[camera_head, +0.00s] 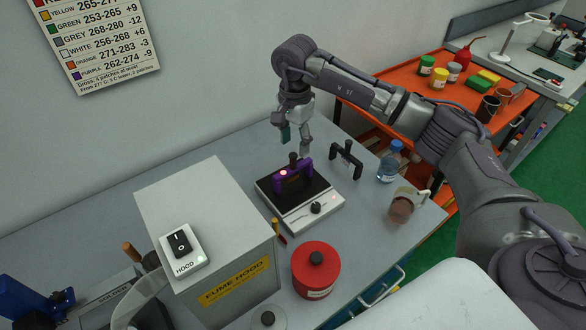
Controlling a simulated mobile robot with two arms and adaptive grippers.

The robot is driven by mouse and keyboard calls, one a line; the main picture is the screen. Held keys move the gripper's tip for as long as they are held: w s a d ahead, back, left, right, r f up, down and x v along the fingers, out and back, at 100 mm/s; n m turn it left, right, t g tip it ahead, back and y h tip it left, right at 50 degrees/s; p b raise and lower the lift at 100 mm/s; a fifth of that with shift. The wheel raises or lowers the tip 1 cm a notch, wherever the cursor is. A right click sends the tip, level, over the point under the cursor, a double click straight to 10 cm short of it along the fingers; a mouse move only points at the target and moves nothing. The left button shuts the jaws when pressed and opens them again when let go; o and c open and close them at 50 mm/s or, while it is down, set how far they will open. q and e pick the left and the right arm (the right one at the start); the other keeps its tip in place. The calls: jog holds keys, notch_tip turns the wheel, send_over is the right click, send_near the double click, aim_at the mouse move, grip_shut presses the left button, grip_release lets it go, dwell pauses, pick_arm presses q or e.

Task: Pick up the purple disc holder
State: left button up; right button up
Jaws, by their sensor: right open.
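The purple disc holder (306,170) stands on the black top of a white hotplate (318,218) in the middle of the bench. It has a dark knob on top and a bright red spot on its left part. My right gripper (295,146) is open, pointing down just above the holder, its fingers apart. Whether a finger touches the knob cannot be told. My left gripper is not in view.
A black holder (347,158), a blue-capped bottle (389,165) and a brown-filled beaker (402,207) stand right of the hotplate. A red canister (316,272) and the grey fume hood box (206,215) stand nearer. An orange table (400,82) lies behind my right arm.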

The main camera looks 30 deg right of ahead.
aim_at(293, 155)
jog(key=shift+s+a+f+p, duration=0.2)
jog(key=shift+f+p, duration=0.35)
jog(key=shift+f, duration=0.1)
notch_tip(293, 155, down, 4)
jog(key=shift+a+r+p, duration=0.15)
jog(key=shift+r+p, duration=0.1)
jog(key=shift+p, duration=0.45)
jog(key=shift+f, duration=0.3)
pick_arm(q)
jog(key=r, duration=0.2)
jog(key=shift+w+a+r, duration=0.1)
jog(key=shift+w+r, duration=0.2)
pick_arm(e)
grip_shut()
